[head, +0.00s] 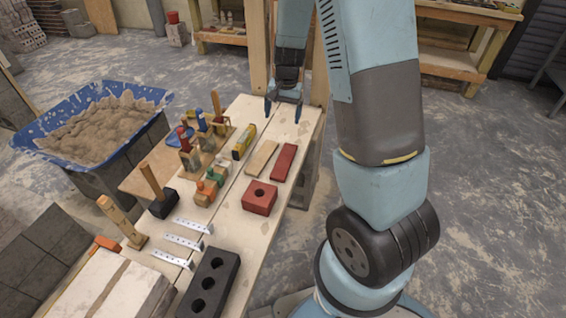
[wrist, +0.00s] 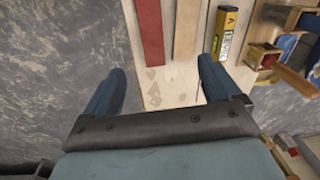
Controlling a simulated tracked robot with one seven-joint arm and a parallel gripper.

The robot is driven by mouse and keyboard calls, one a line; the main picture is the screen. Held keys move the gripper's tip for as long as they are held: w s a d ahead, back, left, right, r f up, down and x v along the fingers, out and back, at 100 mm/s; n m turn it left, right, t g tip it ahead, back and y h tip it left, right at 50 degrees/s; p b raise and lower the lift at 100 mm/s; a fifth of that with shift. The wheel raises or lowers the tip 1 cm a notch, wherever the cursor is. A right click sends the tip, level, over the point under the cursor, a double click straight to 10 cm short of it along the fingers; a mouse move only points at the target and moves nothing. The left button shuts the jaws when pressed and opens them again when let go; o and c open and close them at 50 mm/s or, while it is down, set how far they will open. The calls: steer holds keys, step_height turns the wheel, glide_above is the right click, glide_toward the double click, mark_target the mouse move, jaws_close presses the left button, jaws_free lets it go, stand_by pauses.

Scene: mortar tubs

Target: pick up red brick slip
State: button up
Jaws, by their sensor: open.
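The red brick slip (head: 284,162) is a thin, flat, dark red bar lying on the pale wooden bench top. In the wrist view the red slip (wrist: 150,33) shows at the top, left of centre, beyond my fingertips. My gripper (head: 283,114) is open and empty over the far end of the bench, apart from the slip. In the wrist view my gripper's two blue fingers (wrist: 163,68) are spread wide with only bare bench between them. A similar tan slip (head: 262,158) lies just left of the red one.
A red brick with a hole (head: 260,198) sits in front of the slip. A yellow level (head: 244,141) lies left of the tan slip. Several trowels and tools crowd the bench's left side. A blue mortar tub (head: 88,142) stands at left. The bench's right edge is near the slip.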

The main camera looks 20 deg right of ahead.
steer(key=m, duration=0.1)
glide_above(284, 160)
step_height(284, 160, down, 8)
steer(key=shift+g+h, duration=0.3)
steer(key=shift+h, duration=0.1)
step_height(284, 160, down, 14)
steer(key=shift+d+r, duration=0.1)
stand_by(0.3)
steer(key=shift+w, duration=0.1)
steer(key=c, duration=1.5)
steer(key=shift+o, duration=0.2)
steer(key=shift+r, duration=0.1)
